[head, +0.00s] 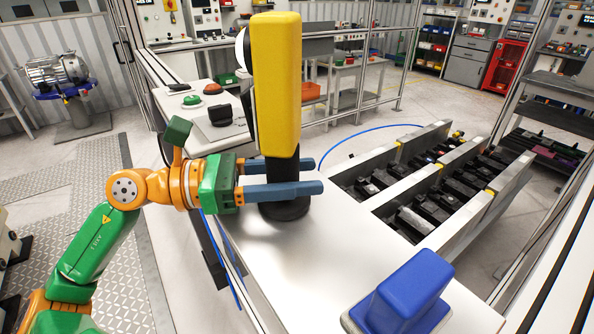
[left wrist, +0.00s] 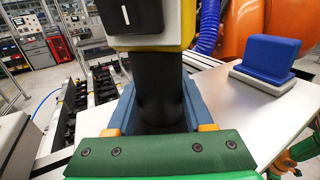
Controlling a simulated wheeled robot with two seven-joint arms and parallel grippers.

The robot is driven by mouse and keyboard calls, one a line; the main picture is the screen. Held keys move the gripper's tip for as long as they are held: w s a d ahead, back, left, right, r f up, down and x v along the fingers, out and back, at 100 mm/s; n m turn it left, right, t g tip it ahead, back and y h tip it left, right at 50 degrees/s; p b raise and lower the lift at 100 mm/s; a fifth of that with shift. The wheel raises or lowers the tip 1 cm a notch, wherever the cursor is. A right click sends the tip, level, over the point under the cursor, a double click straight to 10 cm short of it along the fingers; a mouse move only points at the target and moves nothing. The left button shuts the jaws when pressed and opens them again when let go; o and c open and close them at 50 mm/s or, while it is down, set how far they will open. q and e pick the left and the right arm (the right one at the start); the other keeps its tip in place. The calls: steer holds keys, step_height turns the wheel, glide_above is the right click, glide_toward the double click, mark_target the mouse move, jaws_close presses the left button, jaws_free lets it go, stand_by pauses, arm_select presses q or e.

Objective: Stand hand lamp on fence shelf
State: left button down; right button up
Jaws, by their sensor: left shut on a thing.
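The hand lamp (head: 277,85) has a tall yellow body, a white round part on its left side, and a black handle and round black base (head: 284,208). It is upright over the white shelf top (head: 330,240). I cannot tell if the base touches the surface. My left gripper (head: 300,178) comes in from the left and is shut on the black handle, below the yellow body. In the left wrist view the black handle (left wrist: 160,85) is between the blue fingers; its base is hidden. My right gripper is not in view.
A blue block on a pale base (head: 410,290) sits at the near right of the white top. Black, green and red items (head: 213,88) lie at its far left. A rack of dark parts (head: 430,185) is to the right. The surface between lamp and blue block is clear.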

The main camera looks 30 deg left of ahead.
arm_select(q)
steer(key=shift+d+r, duration=0.1)
steer(key=shift+f+b, duration=0.3)
steer(key=shift+b, duration=0.05)
steer(key=shift+c, duration=1.4)
jaws_free()
steer(key=shift+r, duration=0.1)
steer(key=shift+r+p, duration=0.15)
steer(key=shift+p, duration=0.15)
steer(key=shift+s+a+b, duration=0.15)
steer(key=shift+a+b, duration=0.05)
steer(key=shift+b, duration=0.1)
steer(key=b+v, duration=0.4)
steer(key=v, duration=0.6)
steer(key=shift+s+a, duration=0.25)
steer(key=shift+a, duration=0.05)
steer(key=shift+s+a+r, duration=0.1)
steer(key=shift+s+a, duration=0.15)
